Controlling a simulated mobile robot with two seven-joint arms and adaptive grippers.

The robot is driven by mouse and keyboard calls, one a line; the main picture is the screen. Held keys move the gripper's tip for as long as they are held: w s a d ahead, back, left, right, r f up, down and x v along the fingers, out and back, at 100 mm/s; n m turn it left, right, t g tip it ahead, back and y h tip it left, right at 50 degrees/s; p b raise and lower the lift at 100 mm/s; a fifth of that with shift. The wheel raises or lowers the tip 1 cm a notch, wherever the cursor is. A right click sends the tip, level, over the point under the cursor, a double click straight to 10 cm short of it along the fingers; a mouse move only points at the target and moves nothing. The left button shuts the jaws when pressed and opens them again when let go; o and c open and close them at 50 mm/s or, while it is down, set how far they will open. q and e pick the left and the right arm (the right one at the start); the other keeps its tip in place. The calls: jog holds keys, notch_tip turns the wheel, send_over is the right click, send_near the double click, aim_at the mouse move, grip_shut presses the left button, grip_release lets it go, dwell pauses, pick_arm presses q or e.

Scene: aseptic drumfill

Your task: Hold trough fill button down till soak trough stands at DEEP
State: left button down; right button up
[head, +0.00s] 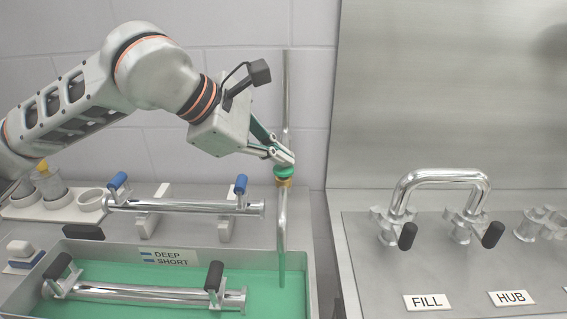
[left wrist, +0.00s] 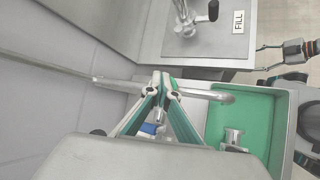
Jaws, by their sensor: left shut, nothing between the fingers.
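My left gripper (head: 287,158) is shut and empty. Its tips are at the green button (head: 283,171) above a brass collar on the upright chrome pipe, apparently touching it. In the left wrist view the shut fingertips (left wrist: 162,78) hide the button. The pipe's spout (left wrist: 222,97) reaches over the soak trough (head: 215,260). A thin greenish column (head: 282,268) stands below the spout in the head view. The trough is green inside, with blue marks beside the DEEP and SHORT label (head: 168,257); I cannot tell the exact level. My right gripper (left wrist: 264,46) is at the wrist view's right edge.
A chrome tube assembly (head: 140,293) with black handles lies in the trough. Another tube (head: 185,206) with blue handles rests on stands behind it. On the right, a bent chrome pipe (head: 440,177) and valves stand on a steel panel near the FILL (head: 428,302) and HUB (head: 512,297) signs.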

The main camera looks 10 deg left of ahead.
pick_arm(q)
jog(key=shift+f, duration=0.1)
pick_arm(e)
jog(key=shift+w+r, duration=0.15)
jog(key=shift+w, duration=0.2)
dwell(2.0)
jog(key=shift+s+f, duration=0.2)
jog(key=shift+s, duration=0.2)
dwell(1.8)
jog(key=shift+w+r, duration=0.2)
jog(key=shift+w, duration=0.2)
dwell(1.9)
dwell(0.5)
pick_arm(q)
jog(key=shift+r, duration=0.5)
jog(key=shift+r+p, duration=0.6)
pick_arm(e)
jog(key=shift+r, duration=0.75)
